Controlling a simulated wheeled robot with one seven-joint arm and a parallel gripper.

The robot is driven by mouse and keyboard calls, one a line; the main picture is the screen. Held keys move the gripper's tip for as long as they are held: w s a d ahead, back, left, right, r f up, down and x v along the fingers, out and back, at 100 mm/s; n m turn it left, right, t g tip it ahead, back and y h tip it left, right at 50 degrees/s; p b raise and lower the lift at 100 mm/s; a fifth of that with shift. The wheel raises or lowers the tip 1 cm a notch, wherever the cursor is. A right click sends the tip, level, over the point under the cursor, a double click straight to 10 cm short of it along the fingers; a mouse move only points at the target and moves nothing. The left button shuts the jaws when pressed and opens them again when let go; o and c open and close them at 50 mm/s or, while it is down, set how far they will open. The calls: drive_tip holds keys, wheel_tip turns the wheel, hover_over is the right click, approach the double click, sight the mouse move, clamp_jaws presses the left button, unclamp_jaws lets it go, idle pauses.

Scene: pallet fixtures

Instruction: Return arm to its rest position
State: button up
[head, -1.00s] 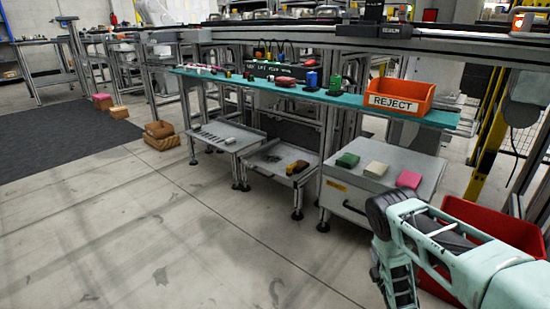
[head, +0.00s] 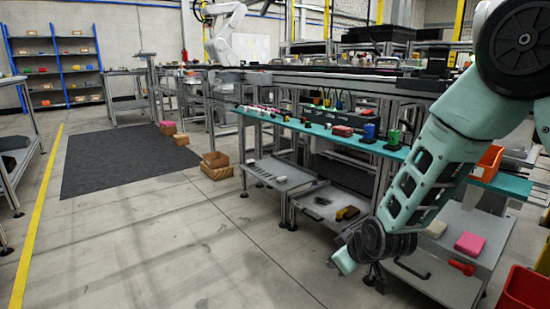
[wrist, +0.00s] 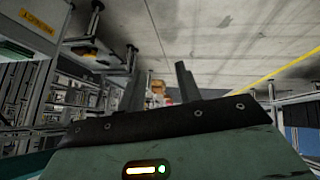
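My arm reaches down from the upper right of the head view, in front of the workbench. My gripper (head: 343,262) is at its lower end, small and partly hidden by the wrist joint, over the floor in front of the grey cabinet. In the wrist view two dark fingers of my gripper (wrist: 163,82) stand apart with a gap between them. Nothing shows held between them.
The teal shelf (head: 300,127) carries small parts; an orange bin (head: 487,163) is partly behind my arm. The grey cabinet (head: 440,285) bears a pink block (head: 470,244) and a red item (head: 462,267). A red bin (head: 525,290) stands lower right. Floor at left is open.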

drive_tip(key=s+a+r+g+p, duration=0.1)
drive_tip(key=s+a+r+g, duration=0.15)
drive_tip(key=s+r, duration=0.35)
drive_tip(key=s+a+r+g, duration=0.1)
drive_tip(key=s+a+r, duration=0.2)
drive_tip(key=s, duration=0.6)
drive_tip(key=s+d+r+g+h+p, duration=0.15)
drive_tip(key=s+r, duration=0.25)
drive_tip(key=s, duration=0.5)
drive_tip(key=s+d+r+g+h+p, duration=0.1)
drive_tip(key=s+d+r+g, duration=0.15)
drive_tip(key=s, duration=0.65)
wheel_tip(320, 180, up, 38)
drive_tip(key=p, duration=3.7)
drive_tip(key=shift+w+f+m, duration=0.2)
drive_tip(key=shift+m, duration=0.1)
drive_tip(key=shift+a+y, duration=0.1)
drive_tip(key=shift+y, duration=0.15)
